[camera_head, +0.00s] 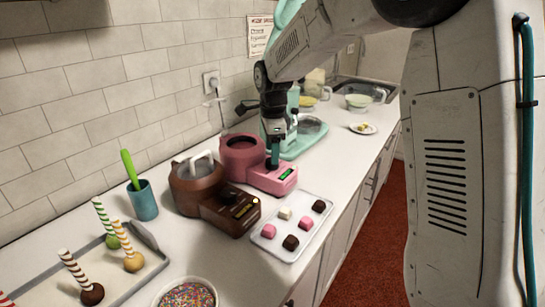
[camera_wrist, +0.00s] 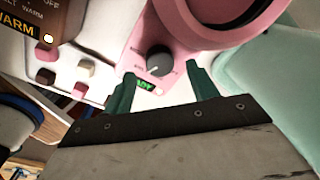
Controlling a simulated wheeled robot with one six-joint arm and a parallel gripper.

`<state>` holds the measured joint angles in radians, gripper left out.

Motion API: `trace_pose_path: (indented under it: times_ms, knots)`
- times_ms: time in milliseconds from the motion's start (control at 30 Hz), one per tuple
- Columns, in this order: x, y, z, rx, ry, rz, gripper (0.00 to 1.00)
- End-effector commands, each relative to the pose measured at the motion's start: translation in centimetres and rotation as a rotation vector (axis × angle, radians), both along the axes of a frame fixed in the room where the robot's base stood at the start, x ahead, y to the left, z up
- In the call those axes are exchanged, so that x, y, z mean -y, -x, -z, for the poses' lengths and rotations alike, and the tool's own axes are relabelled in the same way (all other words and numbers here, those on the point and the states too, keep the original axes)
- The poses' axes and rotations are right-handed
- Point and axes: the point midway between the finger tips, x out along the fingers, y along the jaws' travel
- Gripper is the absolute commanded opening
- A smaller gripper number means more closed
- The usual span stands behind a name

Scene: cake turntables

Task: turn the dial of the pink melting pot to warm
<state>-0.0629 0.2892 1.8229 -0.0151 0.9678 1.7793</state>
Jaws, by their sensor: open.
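The pink melting pot (camera_head: 242,155) stands on the counter near the wall, with its control box (camera_head: 270,178) facing the front. In the wrist view the pink pot (camera_wrist: 190,30) shows a dark round dial (camera_wrist: 159,60) with a pale pointer mark on the side toward the small lit green display (camera_wrist: 146,84). The labels around the dial are too small to read. My gripper (camera_head: 274,160) points down over the control box. In the wrist view my gripper (camera_wrist: 160,72) is open, with one green finger on each side of the dial; I cannot tell whether either touches it.
A brown melting pot (camera_head: 197,188) stands close on the left; its lit display (camera_wrist: 17,27) reads WARM. A white tray (camera_head: 272,245) of several sweets lies in front. A mint-green mixer (camera_head: 300,143) stands behind the pink pot.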

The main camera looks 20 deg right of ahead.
Motion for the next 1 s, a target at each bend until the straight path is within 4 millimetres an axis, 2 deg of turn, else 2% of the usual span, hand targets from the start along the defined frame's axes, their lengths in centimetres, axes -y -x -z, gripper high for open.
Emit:
trace_pose_path:
  times_ms: [100,200,533,567,700,1000]
  knots:
    - [0.0,-0.1,1.7,-0.001,0.000,0.000,0.58]
    - [0.0,-0.1,2.6,-0.002,0.000,-0.001,0.58]
    - [0.0,-0.2,3.0,0.001,0.000,-0.001,0.58]
    - [0.0,-0.2,3.0,0.001,0.000,-0.002,0.53]
    - [0.0,-0.2,3.0,0.001,0.000,-0.002,0.14]
    - [0.0,-0.2,3.0,0.001,0.000,-0.021,0.14]
